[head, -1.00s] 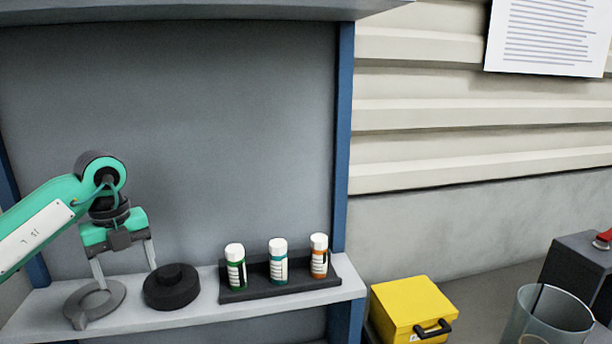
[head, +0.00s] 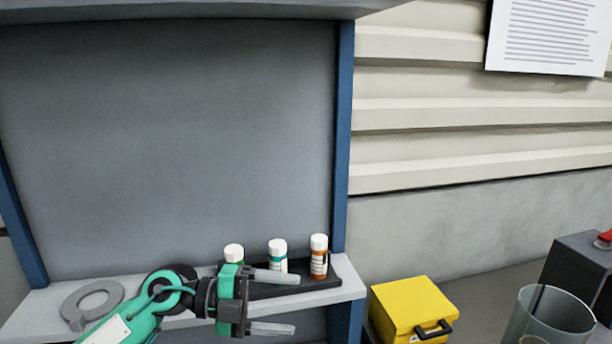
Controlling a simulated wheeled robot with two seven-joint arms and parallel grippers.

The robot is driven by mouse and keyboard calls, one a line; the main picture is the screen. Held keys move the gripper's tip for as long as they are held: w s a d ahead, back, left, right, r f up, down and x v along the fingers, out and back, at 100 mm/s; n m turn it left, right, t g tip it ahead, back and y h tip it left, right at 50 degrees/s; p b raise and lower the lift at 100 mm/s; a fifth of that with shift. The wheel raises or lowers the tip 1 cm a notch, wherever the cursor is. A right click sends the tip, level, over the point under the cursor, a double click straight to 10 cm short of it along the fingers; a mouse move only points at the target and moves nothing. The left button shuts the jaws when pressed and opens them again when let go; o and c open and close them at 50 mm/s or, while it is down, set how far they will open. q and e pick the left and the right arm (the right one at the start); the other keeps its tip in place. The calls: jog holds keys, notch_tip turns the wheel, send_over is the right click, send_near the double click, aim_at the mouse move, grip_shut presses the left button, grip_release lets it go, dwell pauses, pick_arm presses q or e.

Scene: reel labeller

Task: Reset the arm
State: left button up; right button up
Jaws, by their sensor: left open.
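My left arm comes in from the lower left, and its gripper (head: 286,303) is low in front of the shelf, pointing right. Its two pale fingers are spread apart with nothing between them. The upper finger overlaps the dark rack in the picture; I cannot tell whether it touches. My right gripper is not in view.
On the shelf (head: 345,288) lies a grey ring-shaped piece (head: 92,303). A dark rack (head: 322,283) holds a green-labelled bottle (head: 234,253), a teal-labelled bottle (head: 278,250) and an orange bottle (head: 319,257). Right are a yellow box (head: 410,305) and a clear container (head: 548,318).

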pick_arm(q)
jog(key=w+a+n+t+y, duration=0.1)
jog(key=a+n+t+y, duration=0.15)
jog(key=n+t, duration=0.65)
jog(key=w+a+n+t+y, duration=0.1)
jog(key=a+n+t, duration=0.3)
jog(key=n+t, duration=0.6)
jog(key=s+a+f+n+g+y, duration=0.25)
jog(key=a+f+n+y, duration=0.25)
jog(key=f+y, duration=0.3)
jog(key=s+a+f+n+g+y, duration=0.25)
jog(key=a+f+n+y, duration=0.3)
jog(key=f, duration=0.45)
jog(key=s+a+f+g, duration=0.1)
jog(key=s+f+g, duration=0.35)
jog(key=s, duration=0.25)
jog(key=s+f+n+g, duration=0.1)
jog(key=s+f+g, duration=0.2)
jog(key=s+f, duration=0.35)
jog(key=s+a+f+g, duration=0.1)
jog(key=s+f+g, duration=0.2)
jog(key=s, duration=0.6)
notch_tip(320, 180, down, 31)
jog(key=g, duration=0.2)
jog(key=s+a+f, duration=0.3)
jog(key=s+f, duration=1.7)
jog(key=shift+g, duration=0.35)
